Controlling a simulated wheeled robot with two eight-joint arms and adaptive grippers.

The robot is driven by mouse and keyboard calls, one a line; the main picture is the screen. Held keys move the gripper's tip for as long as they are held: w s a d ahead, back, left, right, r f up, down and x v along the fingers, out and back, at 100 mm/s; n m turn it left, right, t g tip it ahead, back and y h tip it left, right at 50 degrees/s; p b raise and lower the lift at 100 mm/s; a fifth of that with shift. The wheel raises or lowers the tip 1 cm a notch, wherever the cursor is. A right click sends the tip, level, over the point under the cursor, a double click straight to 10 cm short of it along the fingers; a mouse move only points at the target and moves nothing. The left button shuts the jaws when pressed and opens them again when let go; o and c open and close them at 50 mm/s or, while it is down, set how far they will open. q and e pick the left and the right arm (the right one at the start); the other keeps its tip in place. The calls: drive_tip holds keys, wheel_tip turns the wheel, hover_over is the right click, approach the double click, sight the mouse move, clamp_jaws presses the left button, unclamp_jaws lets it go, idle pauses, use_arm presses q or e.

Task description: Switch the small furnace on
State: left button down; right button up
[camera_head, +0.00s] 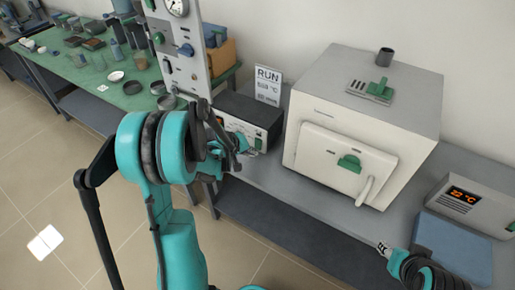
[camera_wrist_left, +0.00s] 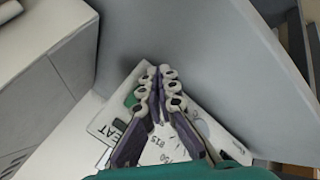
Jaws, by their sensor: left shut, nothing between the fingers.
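A white furnace (camera_head: 345,145) with a green door handle stands on the grey bench in the head view. To its left is a dark control box (camera_head: 252,118) with a pale front panel, a dial and small controls. My left gripper (camera_head: 238,146) is shut and empty in front of this panel, partly covering it. In the left wrist view the closed fingers (camera_wrist_left: 161,72) lie over the panel (camera_wrist_left: 105,122), which shows a dial scale, the word HEAT and a green part. The fingers hide part of the panel; I cannot tell whether they touch it.
A RUN sign (camera_head: 268,85) stands behind the control box. A tall gauge panel (camera_head: 185,50) rises close to my left arm. A box with a 22 °C display (camera_head: 470,200) and a blue block (camera_head: 455,248) are at right. A green table (camera_head: 130,98) holds dishes and bottles.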

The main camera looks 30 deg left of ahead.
use_arm(q)
drive_tip(key=shift+w, duration=0.1)
idle(0.4)
drive_tip(key=shift+w, duration=0.3)
drive_tip(key=shift+w+f, duration=0.1)
drive_tip(key=shift+w, duration=0.25)
idle(0.5)
drive_tip(key=shift+s, duration=0.2)
drive_tip(key=shift+s, duration=0.6)
drive_tip(key=shift+s, duration=0.1)
drive_tip(key=shift+s+a+r, duration=0.1)
drive_tip(key=shift+s+r, duration=0.1)
drive_tip(key=shift+s, duration=1)
drive_tip(key=shift+s+a+r, duration=0.1)
drive_tip(key=shift+s+r, duration=0.1)
drive_tip(key=shift+s, duration=0.95)
